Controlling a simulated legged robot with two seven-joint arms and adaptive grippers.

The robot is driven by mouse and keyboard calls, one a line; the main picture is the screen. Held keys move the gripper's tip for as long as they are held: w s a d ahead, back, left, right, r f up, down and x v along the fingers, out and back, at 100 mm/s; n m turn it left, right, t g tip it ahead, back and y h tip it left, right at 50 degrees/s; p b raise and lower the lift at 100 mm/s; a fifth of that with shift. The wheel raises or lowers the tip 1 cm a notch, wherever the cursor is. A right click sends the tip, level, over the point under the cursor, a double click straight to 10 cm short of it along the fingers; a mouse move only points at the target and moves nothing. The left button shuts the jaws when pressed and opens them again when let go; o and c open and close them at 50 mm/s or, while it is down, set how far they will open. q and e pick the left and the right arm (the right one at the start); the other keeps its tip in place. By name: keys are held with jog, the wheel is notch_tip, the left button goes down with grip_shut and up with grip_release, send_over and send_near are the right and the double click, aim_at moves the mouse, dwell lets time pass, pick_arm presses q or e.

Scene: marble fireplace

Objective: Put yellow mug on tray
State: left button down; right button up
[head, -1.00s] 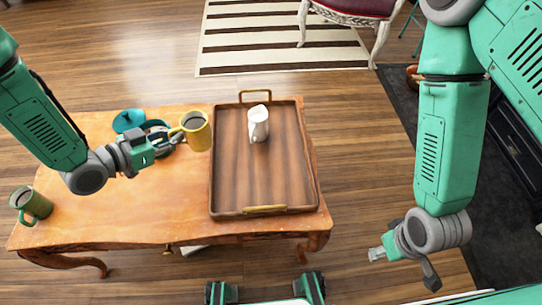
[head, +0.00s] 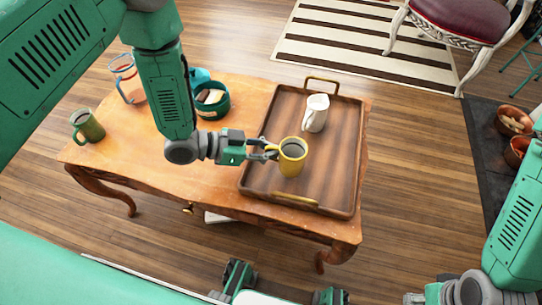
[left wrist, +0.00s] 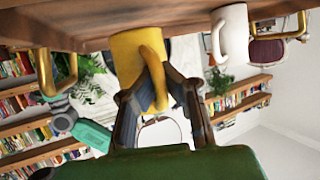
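The yellow mug (head: 292,157) is upright over the left front part of the wooden tray (head: 330,207). I cannot tell whether its base touches the tray. My left gripper (head: 272,152) is shut on the mug's handle from the left. The left wrist view, which is upside down, shows the yellow mug (left wrist: 128,62) with its handle between the fingers of the left gripper (left wrist: 158,85). My right gripper (head: 418,297) is only partly in view at the bottom edge, away from the table; its fingers are unclear.
A white mug (head: 316,112) stands on the tray behind the yellow one. A dark teal bowl (head: 214,108), a glass jar (head: 127,80) and a green mug (head: 88,126) are on the wooden table (head: 140,150) to the left. The tray's right side is clear.

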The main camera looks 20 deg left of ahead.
pick_arm(q)
jog(key=shift+d+f+b, duration=0.2)
jog(key=shift+d+f, duration=0.05)
jog(key=shift+f, duration=0.35)
jog(key=shift+d+f+b, duration=0.15)
jog(key=shift+d+f, duration=0.1)
jog(key=shift+f, duration=0.3)
jog(key=shift+a, duration=0.75)
jog(key=c, duration=1.7)
grip_release()
jog(key=shift+a+f, duration=0.1)
jog(key=shift+a, duration=0.15)
jog(key=shift+d, duration=0.65)
jog(key=shift+r, duration=0.25)
jog(key=p+v, duration=0.3)
jog(key=v, duration=0.9)
jog(key=shift+a, duration=0.1)
pick_arm(e)
jog(key=shift+d+r, duration=0.2)
jog(key=shift+r, duration=0.9)
pick_arm(q)
jog(key=shift+a+f, duration=0.1)
jog(key=shift+a, duration=0.15)
pick_arm(e)
jog(key=shift+a, duration=0.25)
